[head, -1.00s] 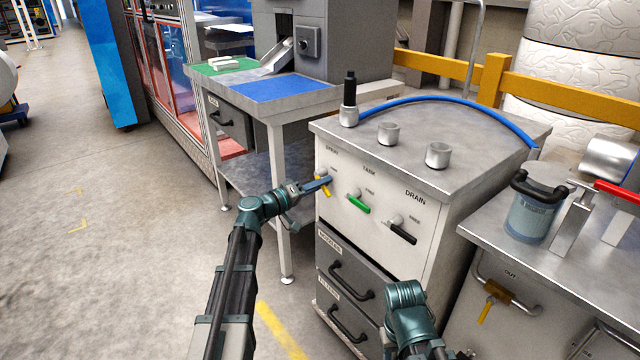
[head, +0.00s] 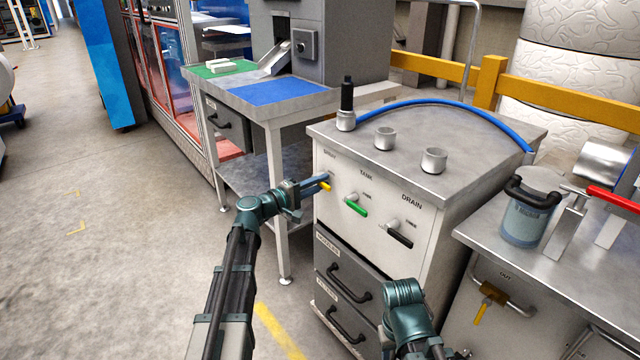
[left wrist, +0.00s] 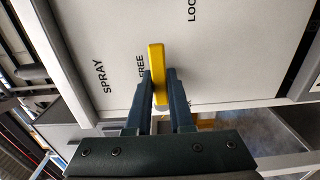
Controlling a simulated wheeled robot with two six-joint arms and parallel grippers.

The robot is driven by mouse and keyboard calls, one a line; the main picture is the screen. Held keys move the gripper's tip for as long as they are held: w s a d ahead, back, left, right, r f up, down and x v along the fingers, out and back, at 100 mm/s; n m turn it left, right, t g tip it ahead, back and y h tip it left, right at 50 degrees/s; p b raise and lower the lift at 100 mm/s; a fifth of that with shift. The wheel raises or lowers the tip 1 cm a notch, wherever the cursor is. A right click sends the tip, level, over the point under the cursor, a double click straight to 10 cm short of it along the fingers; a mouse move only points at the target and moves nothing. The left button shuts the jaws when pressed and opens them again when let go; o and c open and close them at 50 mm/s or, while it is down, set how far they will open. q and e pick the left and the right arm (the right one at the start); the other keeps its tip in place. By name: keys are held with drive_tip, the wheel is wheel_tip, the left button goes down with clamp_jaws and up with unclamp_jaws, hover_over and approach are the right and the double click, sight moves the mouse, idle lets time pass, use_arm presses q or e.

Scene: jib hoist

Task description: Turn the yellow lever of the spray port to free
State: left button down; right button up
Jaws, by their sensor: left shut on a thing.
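The yellow lever (head: 326,187) is on the white front panel of the cabinet, under the word SPRAY, the leftmost of three levers. My left gripper (head: 318,184) is shut on it. In the left wrist view the yellow lever (left wrist: 157,73) stands between the two fingers (left wrist: 160,95), its tip projecting past them. It lies right beside the word FREE (left wrist: 140,68), and a partly cut-off word beginning LOC (left wrist: 192,10) is farther away. The lever's pivot is hidden by the fingers. My right arm is at the bottom of the head view; its fingers cannot be made out.
A green lever (head: 355,208) and a black lever (head: 400,238) are to the right on the same panel. Grey drawers (head: 342,282) with black handles are below. A blue hose (head: 440,101) arches over the cabinet top. A workbench (head: 280,92) stands behind; open floor lies left.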

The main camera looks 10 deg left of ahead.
idle(0.4)
use_arm(q)
drive_tip(key=c, duration=0.8)
unclamp_jaws()
drive_tip(key=v, duration=1.4)
drive_tip(key=shift+w, duration=0.1)
